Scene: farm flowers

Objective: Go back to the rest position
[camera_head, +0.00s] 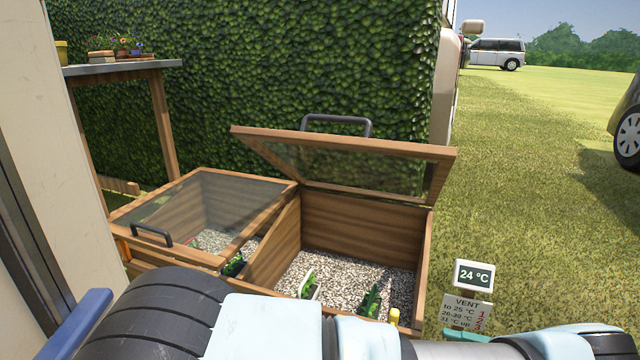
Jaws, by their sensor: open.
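My arm (265,325) lies across the bottom of the head view, with black and pale blue links. My gripper is not in view. Behind the arm stands a wooden cold frame (345,228) with two glazed lids. The right lid (350,165) is raised, with its dark handle at the top. The left lid (215,205) lies low over its bay; I cannot tell if it is fully closed. Small green plants (371,300) stand in the gravel of the right bay. My arm hides the frame's lower front.
A display (474,275) reading 24 °C stands above a vent chart (466,308) at the right. A pale post (65,120) is close on the left. A table (125,69) with flower pots and a hedge (290,70) stand behind. Open grass (540,200) lies to the right.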

